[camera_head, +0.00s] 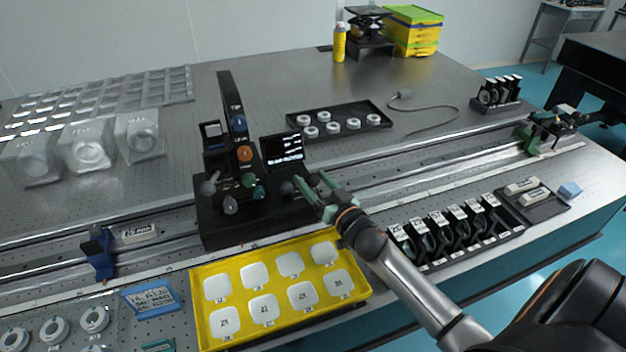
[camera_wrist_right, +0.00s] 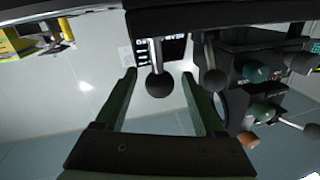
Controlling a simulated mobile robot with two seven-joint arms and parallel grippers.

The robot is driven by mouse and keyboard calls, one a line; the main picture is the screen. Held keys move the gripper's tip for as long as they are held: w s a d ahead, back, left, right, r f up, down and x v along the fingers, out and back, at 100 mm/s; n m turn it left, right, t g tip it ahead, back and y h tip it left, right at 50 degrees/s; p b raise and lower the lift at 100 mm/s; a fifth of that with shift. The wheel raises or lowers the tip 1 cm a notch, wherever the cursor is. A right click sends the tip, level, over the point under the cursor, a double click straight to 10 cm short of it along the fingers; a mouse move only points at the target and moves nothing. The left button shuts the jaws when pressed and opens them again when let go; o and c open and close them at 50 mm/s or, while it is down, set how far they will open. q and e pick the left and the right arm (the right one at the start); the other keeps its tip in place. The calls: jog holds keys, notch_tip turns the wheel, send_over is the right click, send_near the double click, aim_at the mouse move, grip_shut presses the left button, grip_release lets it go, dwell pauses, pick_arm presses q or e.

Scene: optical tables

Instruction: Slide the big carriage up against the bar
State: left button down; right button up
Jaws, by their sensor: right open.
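The big carriage (camera_head: 255,205) is a black block with a tall upright plate, coloured knobs and a small lit screen. It sits on the long rail, left of the middle. A blue stop (camera_head: 98,255) stands across the rail to its left, with a clear gap between; a green one (camera_head: 525,138) is far right. I cannot tell which is the bar. My right gripper (camera_head: 318,194) is open at the carriage's right side. In the wrist view, a round black knob (camera_wrist_right: 159,83) shows between its green fingers (camera_wrist_right: 160,74); contact is unclear. My left gripper is out of view.
A yellow tray (camera_head: 196,310) of white pieces lies in front of the carriage. A black rack (camera_head: 455,232) is right of my forearm. The rail right of the carriage looks clear.

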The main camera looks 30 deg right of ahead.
jog(key=shift+w, duration=0.2)
grip_shut()
dwell(0.6)
dwell(0.8)
